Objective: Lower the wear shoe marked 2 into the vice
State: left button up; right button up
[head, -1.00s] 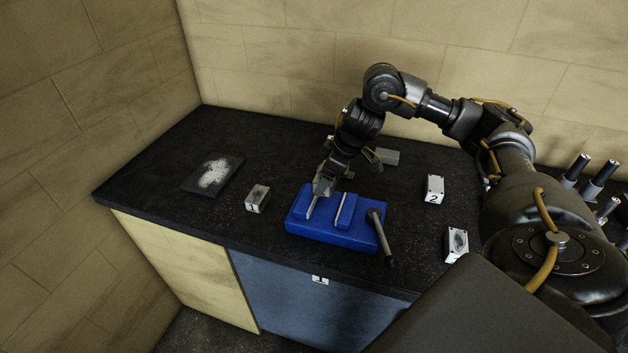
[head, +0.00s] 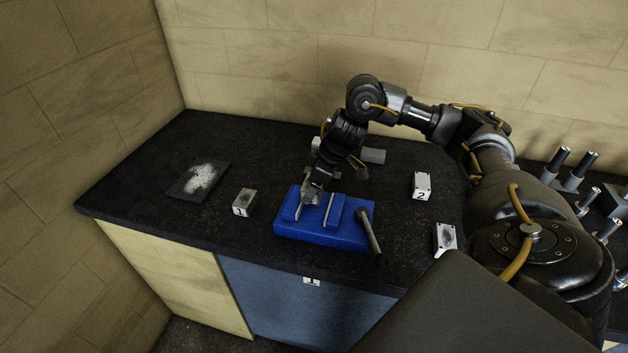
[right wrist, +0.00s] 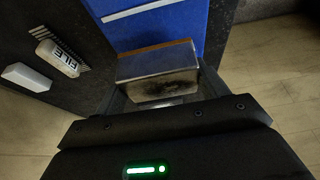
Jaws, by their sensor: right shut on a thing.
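My right gripper (head: 312,192) points down over the left part of the blue vice (head: 345,236), near its left jaw. It is shut on a grey block with a dark smudge (right wrist: 158,84), seen between the fingers in the right wrist view; no number shows on it. The vice also shows there (right wrist: 160,20). I cannot tell whether the block touches the vice. A pale block marked 2 (head: 422,183) stands on the bench right of the vice. My left gripper is not in view.
A block marked 1 (head: 244,201) stands left of the vice, and a smudged block (head: 445,238) stands to its right. A dark plate with white powder (head: 199,181) lies at left.

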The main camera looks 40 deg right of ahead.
aim_at(309, 209)
jog(key=shift+f+b, duration=0.55)
jog(key=shift+f, duration=0.65)
jog(key=shift+w+f+b, duration=0.1)
jog(key=shift+f+b, duration=0.5)
jog(key=shift+f, duration=1.15)
jog(key=o, duration=2)
jog(key=shift+a, duration=0.1)
jog(key=shift+o, duration=0.2)
jog(key=shift+s+f, duration=0.15)
jog(key=shift+s, duration=0.05)
jog(key=v, duration=1.1)
jog(key=shift+p, duration=0.4)
